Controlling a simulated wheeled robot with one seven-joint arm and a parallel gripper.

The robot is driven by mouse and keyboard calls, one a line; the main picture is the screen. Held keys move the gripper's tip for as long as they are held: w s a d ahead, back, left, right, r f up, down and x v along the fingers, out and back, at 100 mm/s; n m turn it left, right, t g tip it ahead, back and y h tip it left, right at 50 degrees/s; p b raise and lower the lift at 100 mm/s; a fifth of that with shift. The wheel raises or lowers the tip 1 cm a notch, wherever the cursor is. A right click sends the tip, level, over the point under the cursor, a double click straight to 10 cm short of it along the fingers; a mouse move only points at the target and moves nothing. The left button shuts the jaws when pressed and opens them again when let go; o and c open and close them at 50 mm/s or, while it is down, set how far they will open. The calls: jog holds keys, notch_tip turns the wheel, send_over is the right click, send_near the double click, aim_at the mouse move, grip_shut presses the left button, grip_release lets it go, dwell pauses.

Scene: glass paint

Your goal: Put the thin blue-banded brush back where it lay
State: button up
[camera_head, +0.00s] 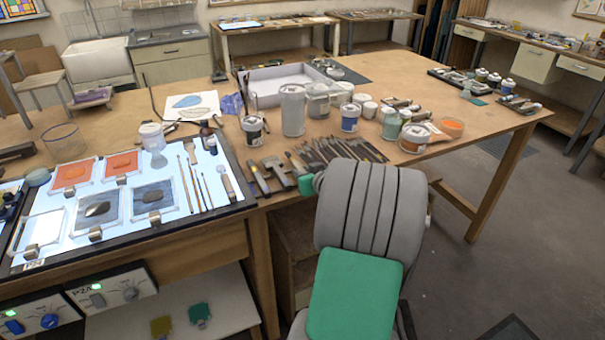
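Several slim brushes lie side by side on the right part of the lit light table (112,240). The thin ones (195,186) lie between a wider brush (190,152) and another flat tool (226,182). At this size I cannot make out a blue band on any of them, so I cannot tell which is the thin blue-banded brush. My gripper's fingers do not show in this view, and I cannot see whether it holds anything. A large grey ribbed body with a green panel covers the front of the table at the middle right.
Orange and grey glass panes (73,173) and a small dark bottle (208,137) share the light table. A dense row of dark tools (335,150) lies along the wooden table's front edge. Jars (293,110) and a white tray (270,82) stand behind. Bare wood shows at the far right.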

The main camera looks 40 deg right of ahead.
jog(key=o, duration=0.4)
jog(key=shift+s, duration=0.1)
jog(key=b+v, duration=0.1)
jog(key=v, duration=0.7)
jog(key=s+a+f+m+g+y, duration=0.4)
jog(key=s+f, duration=0.4)
jog(key=f, duration=0.4)
jog(key=s+a+f+m+g, duration=0.3)
jog(key=s+a+g, duration=0.4)
jog(key=s, duration=0.4)
jog(key=w+a+r+n, duration=0.3)
jog(key=a, duration=0.4)
jog(key=w+a+r+n+t, duration=0.1)
jog(key=a+r+n, duration=0.3)
jog(key=a, duration=0.4)
jog(key=w+a+r+n, duration=0.3)
jog(key=w+a, duration=0.1)
jog(key=a, duration=0.4)
jog(key=shift+w, duration=0.35)
